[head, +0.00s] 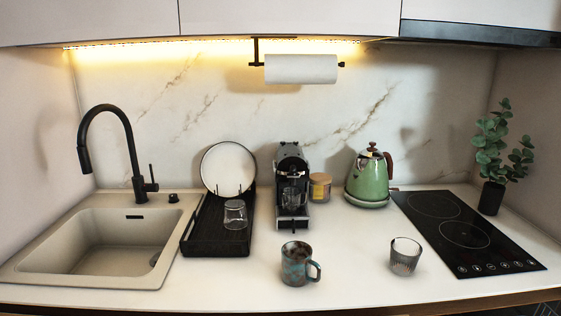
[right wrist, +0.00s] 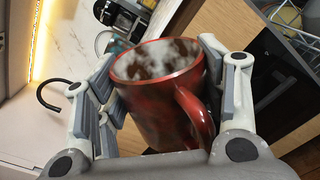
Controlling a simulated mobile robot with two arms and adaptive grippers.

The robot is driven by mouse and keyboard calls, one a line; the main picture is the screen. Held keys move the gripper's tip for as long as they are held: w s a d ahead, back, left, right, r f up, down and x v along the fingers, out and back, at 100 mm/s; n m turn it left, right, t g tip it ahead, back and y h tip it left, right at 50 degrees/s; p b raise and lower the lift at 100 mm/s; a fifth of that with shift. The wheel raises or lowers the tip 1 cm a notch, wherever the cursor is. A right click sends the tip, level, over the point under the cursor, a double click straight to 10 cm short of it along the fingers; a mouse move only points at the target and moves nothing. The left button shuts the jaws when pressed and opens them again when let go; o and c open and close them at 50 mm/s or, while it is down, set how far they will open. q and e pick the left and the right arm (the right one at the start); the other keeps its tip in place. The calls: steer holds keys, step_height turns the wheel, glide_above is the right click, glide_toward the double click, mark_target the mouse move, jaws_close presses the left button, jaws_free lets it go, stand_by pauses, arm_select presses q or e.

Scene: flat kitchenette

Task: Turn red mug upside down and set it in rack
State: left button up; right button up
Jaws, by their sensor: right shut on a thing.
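In the right wrist view my right gripper (right wrist: 155,85) is shut on the red mug (right wrist: 150,108), with one finger on each side of its body. The mug has a dark red glaze, a mottled red and white inside, and a handle at the right of the picture. Its open mouth points toward the top of that tilted picture, away from my palm. The black dish rack (head: 200,246) stands right of the sink in the head view. A white plate (head: 228,168) stands at its back, and a clear glass (head: 235,214) sits inside. Neither gripper shows in the head view.
A blue-brown mug (head: 296,264) and a ribbed glass (head: 405,257) stand on the front counter. A coffee machine (head: 291,185), a jar (head: 320,187) and a green kettle (head: 369,178) stand behind. The sink (head: 108,240) is at left, the hob (head: 466,235) at right.

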steer(key=n, duration=0.4)
steer(key=shift+r, duration=0.1)
steer(key=n+p, duration=0.1)
steer(key=n, duration=0.3)
steer(key=shift+n, duration=0.5)
